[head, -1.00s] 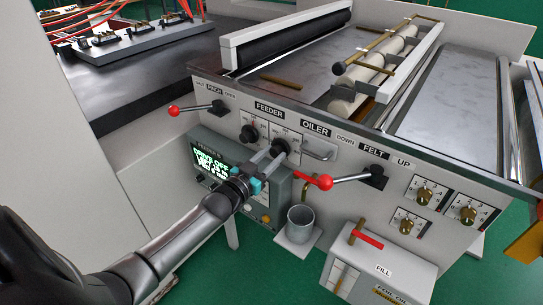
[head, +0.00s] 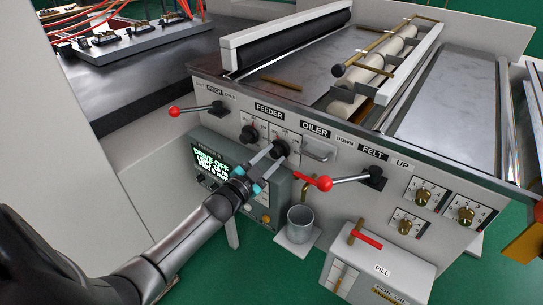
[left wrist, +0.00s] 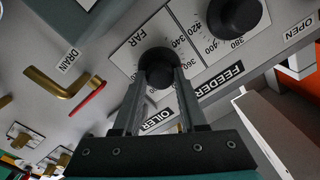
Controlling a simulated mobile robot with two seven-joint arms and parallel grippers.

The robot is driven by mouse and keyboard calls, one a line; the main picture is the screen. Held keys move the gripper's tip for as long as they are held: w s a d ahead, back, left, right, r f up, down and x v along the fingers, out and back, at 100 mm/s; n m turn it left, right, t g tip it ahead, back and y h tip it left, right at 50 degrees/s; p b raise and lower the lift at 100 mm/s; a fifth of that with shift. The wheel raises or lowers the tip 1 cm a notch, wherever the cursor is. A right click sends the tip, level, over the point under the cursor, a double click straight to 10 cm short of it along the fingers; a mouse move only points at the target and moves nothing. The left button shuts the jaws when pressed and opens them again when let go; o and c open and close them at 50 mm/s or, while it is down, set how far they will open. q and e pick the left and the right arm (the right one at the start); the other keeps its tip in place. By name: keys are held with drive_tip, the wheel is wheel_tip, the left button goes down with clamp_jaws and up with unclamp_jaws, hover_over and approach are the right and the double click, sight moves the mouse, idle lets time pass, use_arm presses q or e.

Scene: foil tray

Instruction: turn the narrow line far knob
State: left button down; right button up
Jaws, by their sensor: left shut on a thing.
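The far knob (head: 280,146) is a black round knob on the machine's grey front panel, right of a like black knob (head: 249,134) under the FEEDER label. In the left wrist view the far knob (left wrist: 157,61) sits on a white number scale marked FAR. My left gripper (head: 273,155) reaches it from below left. Its two fingers (left wrist: 158,78) are shut on the far knob, one on each side. The fingers hide part of the knob's sides and scale. My right gripper is not in view.
A grey cup (head: 300,219) stands below. Another red-tipped lever (head: 196,108) is upper left.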

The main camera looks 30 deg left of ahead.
use_arm(q)
drive_tip(key=m, duration=0.4)
drive_tip(key=shift+m, duration=0.3)
drive_tip(key=m+b, duration=0.1)
drive_tip(key=m, duration=0.3)
drive_tip(key=shift+m, duration=0.4)
drive_tip(key=shift+c, duration=2.3)
unclamp_jaws()
drive_tip(key=s+a+p, duration=0.1)
drive_tip(key=s, duration=1.4)
drive_tip(key=shift+f, duration=0.3)
drive_tip(key=shift+s, duration=0.1)
